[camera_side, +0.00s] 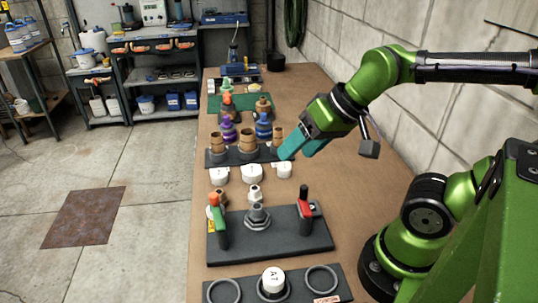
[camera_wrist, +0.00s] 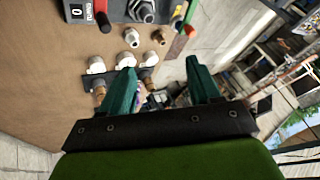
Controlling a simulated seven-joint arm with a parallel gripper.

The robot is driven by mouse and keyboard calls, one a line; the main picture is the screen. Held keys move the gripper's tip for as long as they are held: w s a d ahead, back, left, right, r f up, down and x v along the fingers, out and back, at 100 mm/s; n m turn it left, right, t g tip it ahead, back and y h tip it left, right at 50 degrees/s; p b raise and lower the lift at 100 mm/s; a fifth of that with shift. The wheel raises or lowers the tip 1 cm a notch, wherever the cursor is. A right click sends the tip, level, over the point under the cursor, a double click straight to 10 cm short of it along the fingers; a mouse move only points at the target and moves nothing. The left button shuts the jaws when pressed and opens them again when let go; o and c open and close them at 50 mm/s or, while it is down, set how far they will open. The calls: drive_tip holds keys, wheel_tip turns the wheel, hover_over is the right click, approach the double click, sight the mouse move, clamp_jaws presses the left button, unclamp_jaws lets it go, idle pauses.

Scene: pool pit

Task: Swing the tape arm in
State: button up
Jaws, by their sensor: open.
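A dark grey plate (camera_side: 285,240) on the bench carries a grey hex fitting (camera_side: 257,217) between two upright posts. The left post (camera_side: 219,225) is green with an orange top. The right post (camera_side: 304,215) is red with a black top. One of these may be the tape arm; I cannot tell which. In the wrist view the hex fitting (camera_wrist: 146,10) is at the top edge, partly cut off. My gripper (camera_side: 300,146) is open and empty, above the bench behind the plate and right of the brown fittings. Its teal fingers spread apart in the wrist view (camera_wrist: 160,75).
Brown threaded fittings (camera_side: 247,141) stand on a dark rack beside my fingers. White caps (camera_side: 252,174) lie before it. Bare bench (camera_side: 345,190) is free at the right, up to the block wall (camera_side: 370,40).

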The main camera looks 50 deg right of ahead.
drive_tip(key=w+a+n+g, duration=0.1)
drive_tip(key=w, duration=0.1)
drive_tip(key=w+a+n+g, duration=0.1)
drive_tip(key=w+a, duration=0.1)
drive_tip(key=w, duration=0.1)
drive_tip(key=w+a+n+g, duration=0.1)
drive_tip(key=w, duration=0.2)
drive_tip(key=shift+w+a+f, duration=0.15)
drive_tip(key=shift+a+f, duration=0.1)
drive_tip(key=shift+f, duration=0.1)
clamp_jaws()
drive_tip(key=w+a+f+n+g+h, duration=0.2)
drive_tip(key=w+a+n, duration=0.3)
drive_tip(key=w+a, duration=0.1)
drive_tip(key=w+a+f+n+g+h, duration=0.2)
drive_tip(key=w+a+n, duration=0.3)
drive_tip(key=w, duration=0.3)
drive_tip(key=shift+a+f+g, duration=0.3)
drive_tip(key=shift+a+g, duration=0.15)
drive_tip(key=shift+g, duration=0.35)
